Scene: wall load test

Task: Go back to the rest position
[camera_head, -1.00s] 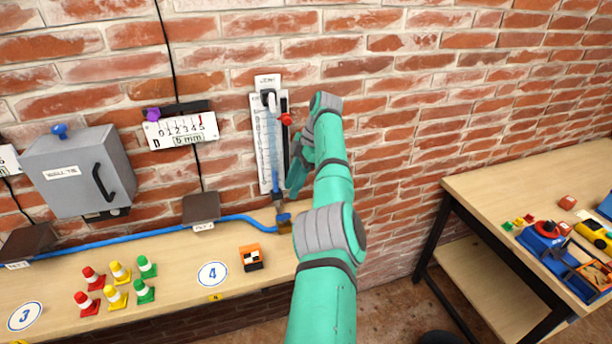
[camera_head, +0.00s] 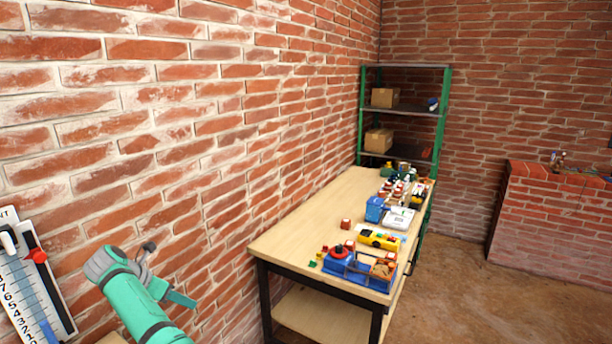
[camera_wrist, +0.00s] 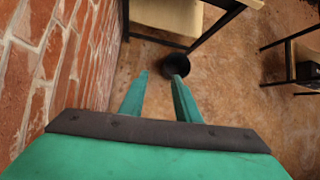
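My green arm reaches up from the bottom left of the head view, close to the brick wall (camera_head: 180,130). My gripper (camera_head: 192,299) is at its end, partly hidden by the wrist. In the wrist view my gripper (camera_wrist: 160,78) has its two green fingers apart with nothing between them. Below and beyond the fingers are the brown floor (camera_wrist: 225,110) and a dark round bin (camera_wrist: 165,66).
A white gauge board (camera_head: 30,285) with a red knob is on the wall left of my arm. A wooden workbench (camera_head: 290,235) with several toys, a blue tray (camera_head: 345,275) and a green-framed shelf (camera_head: 443,120) stand to the right. Floor beyond the bench is open.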

